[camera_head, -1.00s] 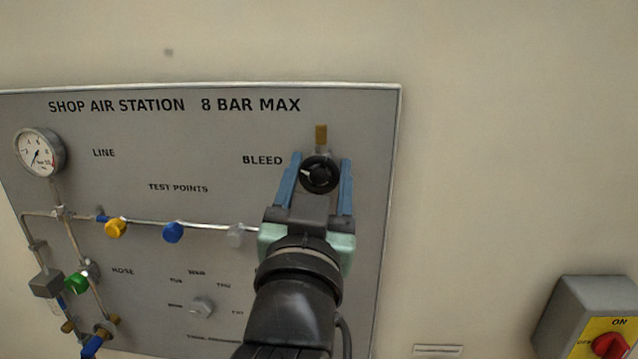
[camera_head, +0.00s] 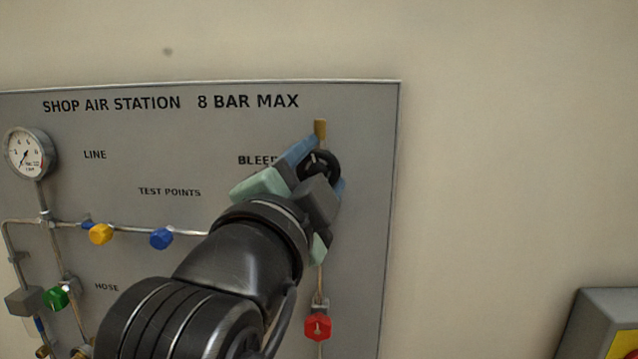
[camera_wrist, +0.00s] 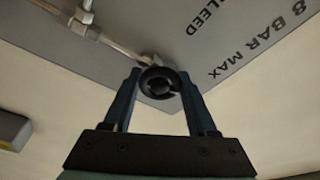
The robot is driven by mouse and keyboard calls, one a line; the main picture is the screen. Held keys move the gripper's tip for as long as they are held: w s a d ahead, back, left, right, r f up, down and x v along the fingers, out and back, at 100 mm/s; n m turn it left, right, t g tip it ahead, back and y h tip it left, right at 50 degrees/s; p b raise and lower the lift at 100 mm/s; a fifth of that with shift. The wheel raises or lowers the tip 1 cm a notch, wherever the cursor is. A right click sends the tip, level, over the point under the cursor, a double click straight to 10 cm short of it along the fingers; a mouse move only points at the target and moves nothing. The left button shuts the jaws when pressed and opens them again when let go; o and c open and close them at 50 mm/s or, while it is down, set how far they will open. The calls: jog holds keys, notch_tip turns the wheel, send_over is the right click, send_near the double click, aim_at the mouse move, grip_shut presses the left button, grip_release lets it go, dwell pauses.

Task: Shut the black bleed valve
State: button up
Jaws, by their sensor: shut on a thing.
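The black bleed valve knob (camera_head: 321,166) sits at the upper right of the grey panel, beside the partly covered BLEED label, with a brass fitting above it. My gripper (camera_head: 318,168) reaches it from the lower left, its blue fingers on either side of the knob. In the wrist view the round black knob (camera_wrist: 159,88) sits between the two fingertips (camera_wrist: 160,85), and the gripper is shut on it. The knob's pointer mark is hard to read at this angle. My arm hides the lower middle of the panel.
A pressure gauge (camera_head: 28,153) is at the panel's left. Yellow (camera_head: 101,234), blue (camera_head: 161,238), green (camera_head: 56,298) and red (camera_head: 317,326) knobs sit on or near the pipes. A grey switch box (camera_head: 606,322) is at lower right.

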jog(key=shift+f+m+g+b, duration=0.1)
jog(key=shift+m+g+b, duration=0.45)
jog(key=shift+m, duration=1.05)
jog(key=o, duration=1.4)
jog(key=shift+c, duration=0.2)
jog(key=b+v, duration=0.3)
jog(key=v, duration=1)
jog(key=shift+f, duration=0.1)
